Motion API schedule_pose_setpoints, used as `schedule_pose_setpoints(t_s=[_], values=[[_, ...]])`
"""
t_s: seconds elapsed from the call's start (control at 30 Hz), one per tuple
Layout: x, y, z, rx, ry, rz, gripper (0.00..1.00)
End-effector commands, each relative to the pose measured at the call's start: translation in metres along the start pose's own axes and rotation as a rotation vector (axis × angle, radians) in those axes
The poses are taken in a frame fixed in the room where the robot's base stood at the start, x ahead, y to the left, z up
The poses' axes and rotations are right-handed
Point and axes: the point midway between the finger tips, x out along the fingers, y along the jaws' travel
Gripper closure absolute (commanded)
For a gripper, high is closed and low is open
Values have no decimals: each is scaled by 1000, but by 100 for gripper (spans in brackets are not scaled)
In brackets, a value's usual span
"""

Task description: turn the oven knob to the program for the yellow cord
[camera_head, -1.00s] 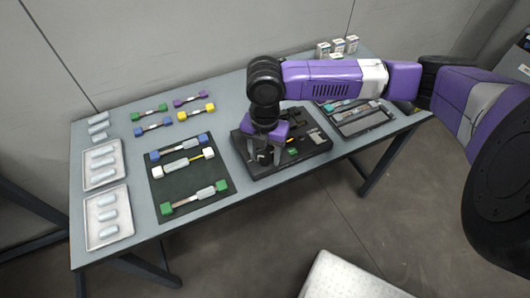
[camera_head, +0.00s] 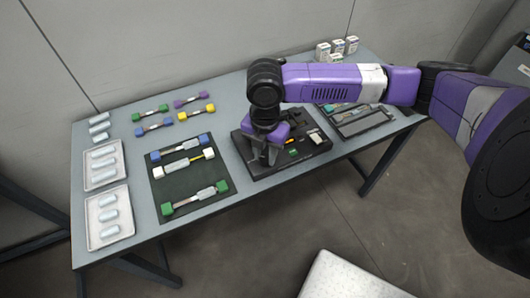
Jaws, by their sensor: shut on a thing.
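My gripper (camera_head: 268,158) points down at the left part of the black oven and splicing unit (camera_head: 283,170), low against its top. Its fingers are shut on the oven knob, which the gripper mostly hides; the knob's pointer and program marks cannot be read.
Green-ended (camera_head: 150,114) and purple-ended (camera_head: 190,99) cords lie at the back. White trays with pale sleeves (camera_head: 109,217) stand at the left edge. A dark tray (camera_head: 362,124) holds items to the right of the unit. Small white boxes (camera_head: 338,46) stand at the back right.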

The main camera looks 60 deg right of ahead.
Motion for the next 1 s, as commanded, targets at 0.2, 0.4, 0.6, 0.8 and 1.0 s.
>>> schedule_pose_setpoints(t_s=[0.2,0.4,0.6,0.8,1.0], values=[[-2,0,0,169,2,0,100],[-3,0,0,359,2,1,100],[-3,0,0,540,2,0,100],[-2,0,1,689,1,0,100],[-2,0,1,793,-1,-1,100]])
